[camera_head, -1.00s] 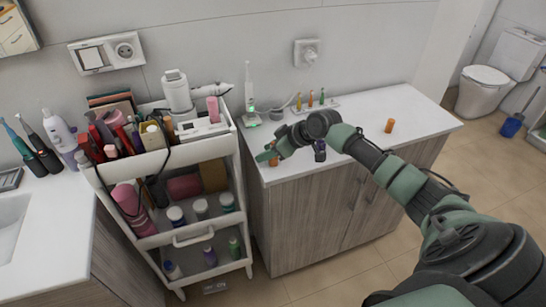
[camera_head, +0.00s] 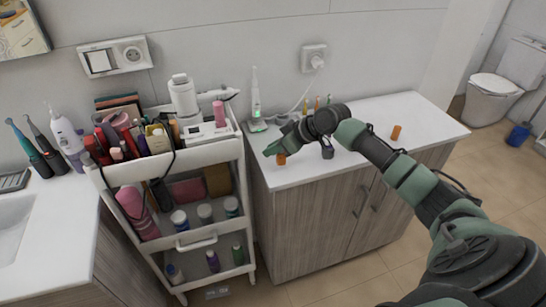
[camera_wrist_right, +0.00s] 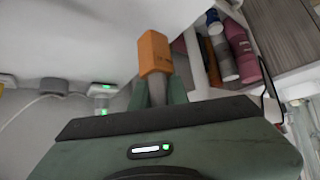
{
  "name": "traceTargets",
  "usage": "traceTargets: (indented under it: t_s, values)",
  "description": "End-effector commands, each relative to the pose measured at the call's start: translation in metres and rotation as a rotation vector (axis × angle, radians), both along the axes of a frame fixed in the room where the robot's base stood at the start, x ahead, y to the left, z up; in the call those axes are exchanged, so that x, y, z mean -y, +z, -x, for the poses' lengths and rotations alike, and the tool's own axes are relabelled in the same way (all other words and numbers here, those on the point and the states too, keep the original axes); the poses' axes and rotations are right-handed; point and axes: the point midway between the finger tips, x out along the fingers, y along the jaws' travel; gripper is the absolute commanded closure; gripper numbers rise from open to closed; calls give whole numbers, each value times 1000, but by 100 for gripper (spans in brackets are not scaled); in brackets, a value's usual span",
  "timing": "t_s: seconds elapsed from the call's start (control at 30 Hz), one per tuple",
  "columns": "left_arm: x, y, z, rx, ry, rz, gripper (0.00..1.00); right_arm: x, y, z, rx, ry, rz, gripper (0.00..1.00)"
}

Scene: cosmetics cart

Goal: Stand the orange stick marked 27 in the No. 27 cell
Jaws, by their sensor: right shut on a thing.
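My right gripper (camera_head: 274,151) is over the front left of the white counter, shut on an orange stick (camera_head: 281,159). In the right wrist view the orange stick (camera_wrist_right: 154,52) stands out from between the green fingers (camera_wrist_right: 160,90), a grey part at its gripped end. A small dark mark on it is too small to read. A rack with several coloured sticks (camera_head: 317,102) stands at the back of the counter, partly hidden behind my right arm. I cannot read any cell number there. My left gripper is not in view.
A second orange piece (camera_head: 396,132) stands on the right of the counter (camera_head: 425,115). A toothbrush on a lit charger (camera_head: 257,125) stands at the back left. A crowded cosmetics cart (camera_head: 185,158) stands left of the counter. The counter's right part is mostly clear.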

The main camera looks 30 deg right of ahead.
Motion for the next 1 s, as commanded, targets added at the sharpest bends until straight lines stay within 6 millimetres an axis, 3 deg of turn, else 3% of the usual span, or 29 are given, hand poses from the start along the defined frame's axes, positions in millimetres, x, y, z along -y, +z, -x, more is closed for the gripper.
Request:
traceTargets:
  t_s: [0.3, 0.5, 0.8, 1.0]
  values:
    - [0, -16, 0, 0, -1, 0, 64, 0, 93, -2, 10, 0, 2, 100]
    - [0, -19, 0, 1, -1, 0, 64, 0, 140, -1, 9, 1, -1, 100]
    - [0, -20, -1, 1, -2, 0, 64, 0, 166, 0, 2, 0, -1, 100]
    - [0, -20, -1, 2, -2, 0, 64, -10, 155, 3, -2, 1, -1, 100]
